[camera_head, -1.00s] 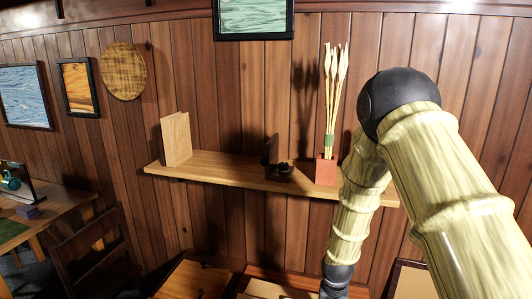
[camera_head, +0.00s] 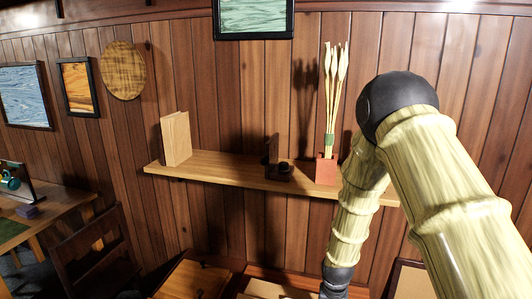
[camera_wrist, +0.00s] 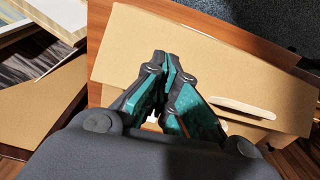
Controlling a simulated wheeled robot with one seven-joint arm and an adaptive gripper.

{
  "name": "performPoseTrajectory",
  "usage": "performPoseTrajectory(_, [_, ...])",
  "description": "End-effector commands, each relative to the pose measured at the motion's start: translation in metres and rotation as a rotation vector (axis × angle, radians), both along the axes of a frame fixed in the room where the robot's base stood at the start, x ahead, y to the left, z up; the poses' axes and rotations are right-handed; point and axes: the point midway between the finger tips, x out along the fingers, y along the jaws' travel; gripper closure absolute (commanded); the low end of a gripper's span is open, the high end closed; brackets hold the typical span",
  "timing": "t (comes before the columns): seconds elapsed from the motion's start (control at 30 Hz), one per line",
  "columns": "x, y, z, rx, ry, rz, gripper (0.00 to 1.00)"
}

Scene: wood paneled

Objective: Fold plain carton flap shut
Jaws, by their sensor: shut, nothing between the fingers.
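A plain tan cardboard surface, part of the carton (camera_wrist: 215,62), fills the middle of the wrist view, with a fold or edge across its lower part. A pale elongated strip (camera_wrist: 243,108) lies on its right side near that edge. My gripper (camera_wrist: 166,62) has its dark, teal-padded fingers together with nothing between them, in front of the cardboard. I cannot tell whether the tips touch it. The gripper hides the carton's lower middle. In the head view only a sliver of tan carton (camera_head: 268,289) shows at the bottom edge; my gripper is out of that view.
Another tan panel (camera_wrist: 38,108) lies left in the wrist view, below a pale block (camera_wrist: 62,15). The head view shows a wall shelf (camera_head: 230,172) with a wooden block (camera_head: 176,138) and a red pot (camera_head: 327,170), and a dark chair (camera_head: 95,245) at left.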

Motion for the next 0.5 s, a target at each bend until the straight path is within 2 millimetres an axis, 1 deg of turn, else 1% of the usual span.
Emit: performPoseTrajectory(0.5, [0.000, 0.000, -0.016, 0.000, 0.000, 0.000, 1.00])
